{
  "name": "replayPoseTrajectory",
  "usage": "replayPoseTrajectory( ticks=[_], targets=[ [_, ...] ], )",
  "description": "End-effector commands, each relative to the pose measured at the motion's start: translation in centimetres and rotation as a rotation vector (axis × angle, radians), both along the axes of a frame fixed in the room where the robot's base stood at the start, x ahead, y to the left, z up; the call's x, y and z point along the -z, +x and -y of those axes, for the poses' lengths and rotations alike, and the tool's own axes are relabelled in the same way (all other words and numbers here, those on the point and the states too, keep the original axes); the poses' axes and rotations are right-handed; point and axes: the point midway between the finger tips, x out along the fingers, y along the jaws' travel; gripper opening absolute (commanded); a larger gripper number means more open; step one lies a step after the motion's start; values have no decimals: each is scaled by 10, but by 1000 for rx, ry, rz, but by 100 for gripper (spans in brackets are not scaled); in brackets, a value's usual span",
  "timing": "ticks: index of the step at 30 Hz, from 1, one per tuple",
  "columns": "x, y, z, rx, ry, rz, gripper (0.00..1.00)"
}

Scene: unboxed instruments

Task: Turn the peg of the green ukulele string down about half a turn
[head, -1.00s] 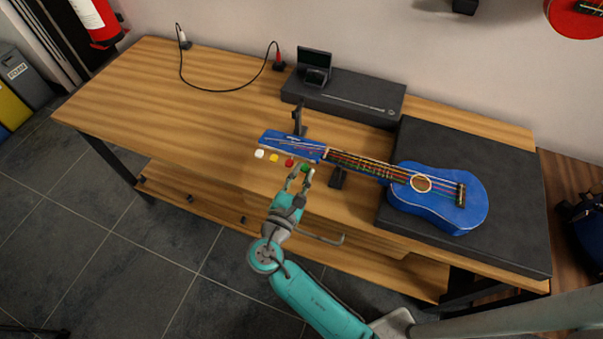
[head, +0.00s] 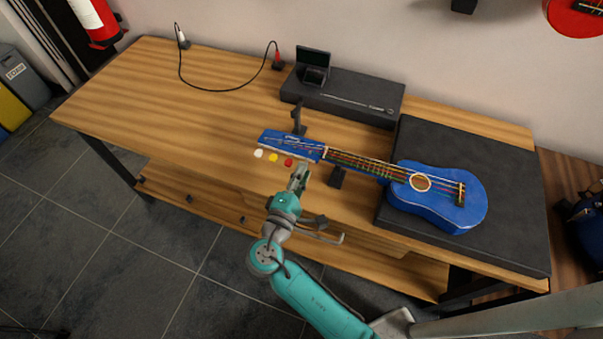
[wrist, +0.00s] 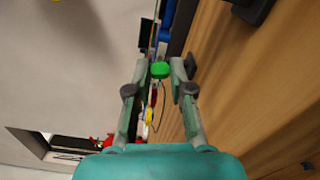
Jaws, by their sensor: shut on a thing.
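The blue ukulele (head: 440,215) lies with its body on a dark mat and its neck pointing left to the headstock (head: 280,140). White (head: 259,154), yellow (head: 273,157) and red (head: 289,162) pegs stick out along the headstock's near edge. The green peg (wrist: 160,69) shows between my fingertips in the wrist view; in the head view my fingers hide it. My gripper (head: 300,173) is shut on the green peg, its fingers seen nearly edge-on from the head. It also shows in the wrist view (wrist: 160,66), one finger on each side of the peg.
A neck support (head: 337,177) stands just right of my fingers on the wooden bench (head: 180,110). A dark box with a small screen (head: 345,97) sits behind the neck. The dark mat (head: 515,200) covers the right end. The bench's left part is mostly clear.

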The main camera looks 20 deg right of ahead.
Motion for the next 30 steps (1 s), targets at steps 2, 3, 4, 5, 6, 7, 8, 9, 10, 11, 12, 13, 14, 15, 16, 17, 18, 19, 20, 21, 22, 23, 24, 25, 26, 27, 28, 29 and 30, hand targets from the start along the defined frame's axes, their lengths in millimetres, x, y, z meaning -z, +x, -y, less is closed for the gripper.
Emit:
replayPoseTrajectory(
  ticks=[2,3,4,5,6,7,8,9,10,11,12,13,14,15,16,17,18,19,20,21,22,23,24,25,26,27,28,29,30],
  targets=[
    [0,0,0,0,50,49,0],
    [1,0,0,0,76,76,0],
    [1,0,0,0,96,96,0],
    [1,0,0,0,116,116,0],
    [1,0,0,0,143,143,0],
    [1,0,0,0,163,163,0],
    [1,0,0,0,183,183,0],
    [1,0,0,0,210,210,0],
    [1,0,0,0,231,230,0],
    [1,0,0,0,250,250,0],
    [1,0,0,0,277,277,0],
    [1,0,0,0,298,298,0],
    [2,0,0,0,318,317,0],
    [2,0,0,0,344,344,0],
    [2,0,0,0,365,365,0],
    [2,0,0,0,385,385,0],
    [2,0,0,0,412,412,0],
    [2,0,0,0,432,432,0],
    [2,0,0,1,452,452,0],
    [2,0,0,1,479,480,0],
    [2,0,0,1,499,499,0],
    [2,0,0,1,519,519,0],
    [2,0,0,1,546,547,0],
    [2,0,0,1,566,566,0],
    [2,0,0,1,586,586,0],
    [3,0,0,1,614,614,0],
    [3,0,0,1,633,634,0],
    [3,0,0,1,653,653,0],
    [3,0,0,1,681,681,0]
  ],
)
